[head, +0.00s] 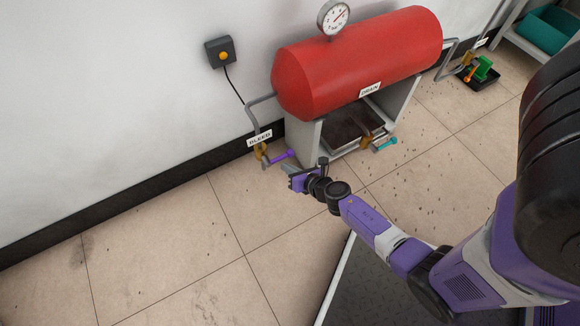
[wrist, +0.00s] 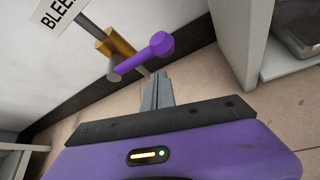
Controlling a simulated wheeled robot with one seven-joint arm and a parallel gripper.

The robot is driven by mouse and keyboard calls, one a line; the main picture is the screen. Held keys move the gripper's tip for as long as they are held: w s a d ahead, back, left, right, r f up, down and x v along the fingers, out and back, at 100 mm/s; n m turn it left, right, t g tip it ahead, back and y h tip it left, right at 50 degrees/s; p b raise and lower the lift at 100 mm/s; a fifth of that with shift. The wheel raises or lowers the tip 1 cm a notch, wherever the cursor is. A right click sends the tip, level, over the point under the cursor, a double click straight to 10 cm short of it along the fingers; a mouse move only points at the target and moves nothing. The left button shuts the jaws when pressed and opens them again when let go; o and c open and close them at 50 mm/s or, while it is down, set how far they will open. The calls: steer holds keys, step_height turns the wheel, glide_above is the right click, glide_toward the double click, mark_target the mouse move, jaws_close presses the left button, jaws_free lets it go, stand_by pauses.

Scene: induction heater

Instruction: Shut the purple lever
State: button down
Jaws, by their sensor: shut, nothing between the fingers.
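The purple lever (head: 281,157) sits on a brass valve (head: 262,152) at the end of a grey pipe, under a sign reading BLEED (head: 260,138). In the wrist view the purple lever (wrist: 146,54) sticks out to the right from the brass valve body (wrist: 117,46), with a thick knob at its end. My gripper (head: 287,170) is just below the lever in the head view. In the wrist view its fingers (wrist: 157,90) are shut and empty, with the tips close below the lever. I cannot tell whether they touch it.
A red tank (head: 357,60) with a gauge (head: 333,17) stands on a grey frame (head: 305,140) right of the lever. A teal-handled valve (head: 385,143) is under the DRAIN sign. The wall is close behind; the tiled floor (head: 190,230) at left is clear.

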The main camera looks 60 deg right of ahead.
steer(key=a+f+p+v, duration=0.1)
steer(key=a+v, duration=0.1)
steer(key=v, duration=0.7)
steer(key=shift+r, duration=0.1)
stand_by(0.5)
